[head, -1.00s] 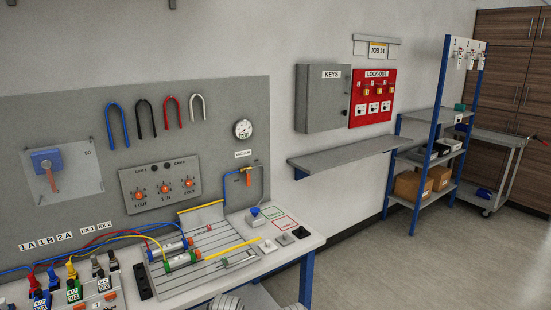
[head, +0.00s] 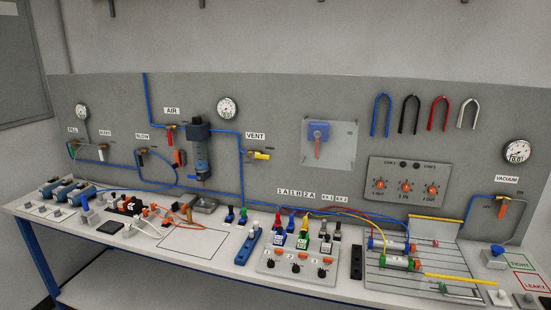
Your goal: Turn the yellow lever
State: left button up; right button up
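The yellow lever (head: 261,156) is on the valve under the VENT label (head: 256,136) on the grey back panel, right of centre-left. It points to the right, roughly level. A blue tube (head: 241,160) runs down past its left side. Neither of my grippers is in the head view, so nothing is seen touching the lever.
The AIR valve with a red lever (head: 170,131) and a filter unit (head: 200,153) are left of the yellow lever. Below, the bench holds a valve block (head: 297,264), cylinders and tubing. A marked rectangle (head: 190,243) is bare.

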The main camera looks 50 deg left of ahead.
aim_at(253, 156)
jog(key=u, duration=1.8)
jog(key=i, duration=0.05)
